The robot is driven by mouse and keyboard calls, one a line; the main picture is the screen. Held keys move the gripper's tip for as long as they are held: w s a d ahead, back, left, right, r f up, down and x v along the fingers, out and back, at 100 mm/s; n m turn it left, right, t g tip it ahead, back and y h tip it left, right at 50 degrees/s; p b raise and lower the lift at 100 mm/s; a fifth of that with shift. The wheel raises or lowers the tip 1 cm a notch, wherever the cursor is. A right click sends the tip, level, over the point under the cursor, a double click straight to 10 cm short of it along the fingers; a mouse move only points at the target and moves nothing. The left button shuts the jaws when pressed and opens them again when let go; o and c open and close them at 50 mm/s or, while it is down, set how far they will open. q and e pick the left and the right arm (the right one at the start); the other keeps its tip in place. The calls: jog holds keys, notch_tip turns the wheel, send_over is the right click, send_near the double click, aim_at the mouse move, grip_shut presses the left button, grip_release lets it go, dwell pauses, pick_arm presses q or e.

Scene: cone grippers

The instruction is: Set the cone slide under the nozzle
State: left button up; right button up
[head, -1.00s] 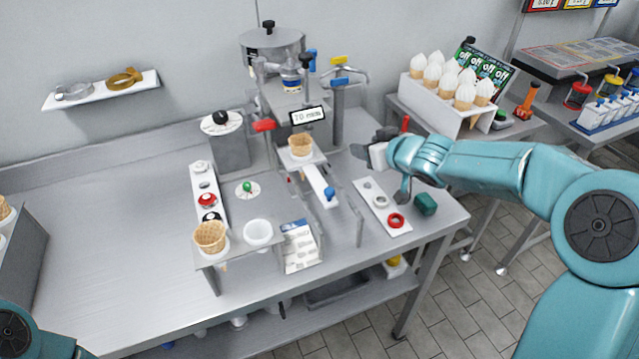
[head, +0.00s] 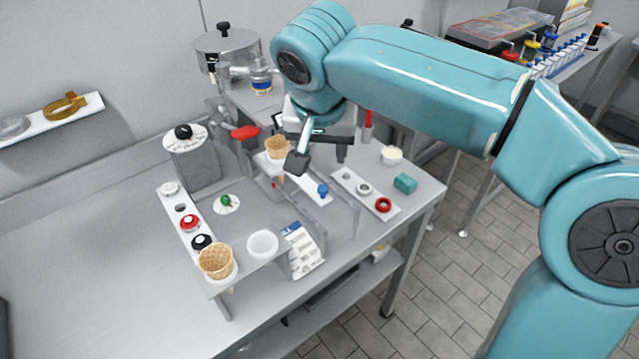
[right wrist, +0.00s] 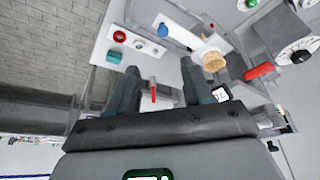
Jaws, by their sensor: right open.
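The cone slide (head: 309,186) is a white strip with a blue knob (head: 322,190) at its near end. A waffle cone (head: 278,148) stands at its far end. The right wrist view also shows the cone (right wrist: 212,58) and the blue knob (right wrist: 165,27). My right gripper (head: 320,153) is open and empty, above and beside the slide, behind the knob and right of the cone. Its spread fingers (right wrist: 158,85) show in the right wrist view. The nozzle is hidden behind my right arm. My left gripper is out of view.
A strip with a red ring (head: 384,205) lies right of the slide, near a green block (head: 405,183) and a small bowl (head: 392,155). A red lever (head: 245,132) sticks out left of the cone. Another cone (head: 215,261) stands in a front holder. The left counter is clear.

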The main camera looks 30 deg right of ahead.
send_near(323, 188)
jog(key=x, duration=0.8)
jog(key=shift+w+a, duration=0.1)
jog(key=shift+w, duration=0.1)
jog(key=shift+f, duration=0.15)
jog(key=shift+s+d, duration=0.25)
jog(key=shift+a, duration=0.15)
jog(key=shift+w+a, duration=0.1)
jog(key=shift+c, duration=0.3)
jog(key=shift+w, duration=0.15)
jog(key=c, duration=0.5)
grip_shut()
jog(key=w, duration=0.3)
jog(key=shift+w+a+p, duration=0.1)
jog(key=shift+w+p, duration=0.2)
jog(key=shift+w, duration=0.1)
jog(key=shift+r, duration=0.2)
